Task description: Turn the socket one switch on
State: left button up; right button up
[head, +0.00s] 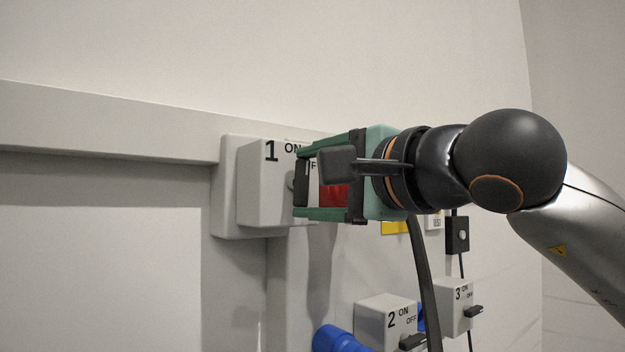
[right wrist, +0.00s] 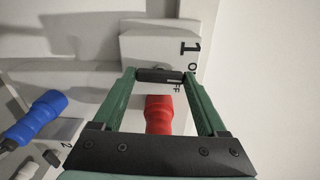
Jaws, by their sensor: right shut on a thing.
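The socket one box (head: 262,185) is grey, marked 1 with ON beside it, and mounted on the wall. It also shows in the right wrist view (right wrist: 150,48). My right gripper (head: 300,184) is at the front of this box, its two green fingers shut on the black switch handle (right wrist: 160,75). The OFF label is partly hidden behind the gripper. I cannot tell which label the handle points to. A red plug (right wrist: 158,113) shows between the fingers, behind them. My left gripper is not in view.
Socket two (head: 386,318) and socket three (head: 455,305) are lower right, each with a black lever. A blue plug (head: 338,340) sticks out near socket two. A black box (head: 457,235) with a cable hangs on the wall. The wall above is bare.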

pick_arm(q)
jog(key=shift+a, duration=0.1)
pick_arm(e)
jog(key=shift+n, duration=0.5)
jog(key=o, duration=1.3)
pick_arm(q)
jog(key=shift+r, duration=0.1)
pick_arm(e)
jog(key=shift+s, duration=0.1)
jog(key=shift+s+d, duration=0.25)
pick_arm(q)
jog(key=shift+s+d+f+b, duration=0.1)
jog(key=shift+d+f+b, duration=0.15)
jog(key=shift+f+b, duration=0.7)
pick_arm(e)
jog(key=v, duration=1.1)
jog(key=shift+s+d, duration=0.15)
jog(key=shift+s, duration=0.15)
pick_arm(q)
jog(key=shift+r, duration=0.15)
